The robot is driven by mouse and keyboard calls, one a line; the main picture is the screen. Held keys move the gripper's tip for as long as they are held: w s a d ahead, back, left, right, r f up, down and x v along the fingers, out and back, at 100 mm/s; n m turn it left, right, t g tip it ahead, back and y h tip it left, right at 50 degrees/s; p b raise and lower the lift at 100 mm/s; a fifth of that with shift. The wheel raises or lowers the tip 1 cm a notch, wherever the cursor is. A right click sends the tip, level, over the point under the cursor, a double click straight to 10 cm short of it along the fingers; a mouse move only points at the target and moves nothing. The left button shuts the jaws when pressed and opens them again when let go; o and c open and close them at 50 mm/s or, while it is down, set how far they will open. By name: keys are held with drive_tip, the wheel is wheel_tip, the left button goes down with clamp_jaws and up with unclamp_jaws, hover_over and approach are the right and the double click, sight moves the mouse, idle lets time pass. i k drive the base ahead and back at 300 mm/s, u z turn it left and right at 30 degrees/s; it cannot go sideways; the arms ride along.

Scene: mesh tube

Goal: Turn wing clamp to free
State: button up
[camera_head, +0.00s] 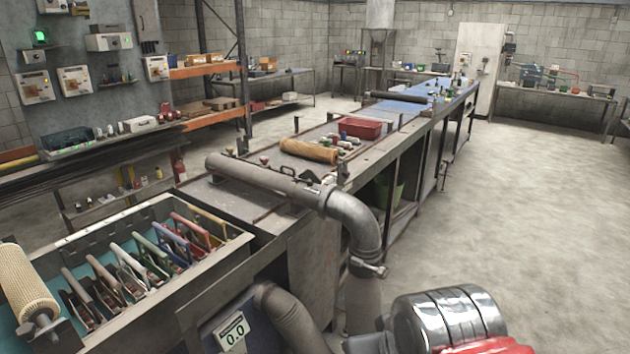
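A grey pipe (265,180) lies along the bench and ends in an elbow (358,222) that bends down over the bench's front edge. A small metal clamp (369,268) sits around the lower end of the elbow, where it meets the vertical pipe below. A short piece sticks out to its right and looks like the wing. It is too small to tell whether the clamp is tight or loose. My gripper is not in view.
A tray with several coloured-handled tools (135,262) and a mesh roll (25,285) is at the lower left. A tan roll (309,151) and red bin (360,128) lie on the bench. The right floor is clear.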

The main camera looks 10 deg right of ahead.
sight(304, 176)
drive_tip(key=k, duration=0.7)
drive_tip(key=z, duration=0.3)
drive_tip(key=i, duration=2.15)
drive_tip(key=u, duration=0.65)
